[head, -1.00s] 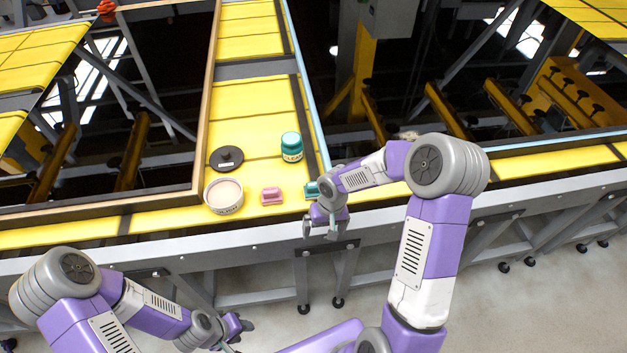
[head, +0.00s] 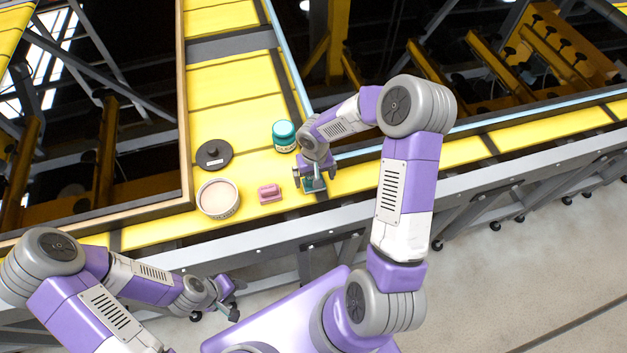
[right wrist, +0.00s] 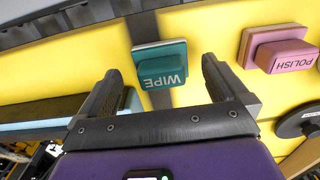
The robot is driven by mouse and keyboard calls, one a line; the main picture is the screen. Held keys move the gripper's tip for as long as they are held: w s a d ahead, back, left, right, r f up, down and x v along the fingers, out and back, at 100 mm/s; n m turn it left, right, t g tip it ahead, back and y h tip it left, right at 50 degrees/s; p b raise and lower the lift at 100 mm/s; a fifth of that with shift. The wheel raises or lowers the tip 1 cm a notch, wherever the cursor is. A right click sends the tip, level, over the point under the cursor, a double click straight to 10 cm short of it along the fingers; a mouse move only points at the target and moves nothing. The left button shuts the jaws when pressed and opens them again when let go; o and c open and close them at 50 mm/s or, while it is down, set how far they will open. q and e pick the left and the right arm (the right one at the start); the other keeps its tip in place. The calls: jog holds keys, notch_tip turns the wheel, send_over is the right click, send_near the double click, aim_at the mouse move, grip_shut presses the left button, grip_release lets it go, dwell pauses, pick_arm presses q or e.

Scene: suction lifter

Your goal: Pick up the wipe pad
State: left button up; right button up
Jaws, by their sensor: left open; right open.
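The wipe pad (right wrist: 163,68) is a teal block with a teal handle lettered WIPE, on the yellow table. In the right wrist view it appears between my open right gripper's (right wrist: 160,72) two fingers, toward their tips, and nothing is gripped. In the head view my right gripper (head: 313,184) is over the pad, hiding most of it. My left gripper (head: 226,298) is open and empty, low in front of the table edge, away from the pad.
A pink POLISH pad (head: 269,193) lies just left of the wipe pad. A wooden rail (head: 184,120) borders the table's left side.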

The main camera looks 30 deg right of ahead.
jog(key=f, duration=0.3)
jog(key=shift+w, duration=0.2)
jog(key=shift+r, duration=0.1)
jog(key=c, duration=1.1)
jog(key=shift+r, duration=0.1)
notch_tip(320, 180, up, 10)
jog(key=shift+f, duration=0.1)
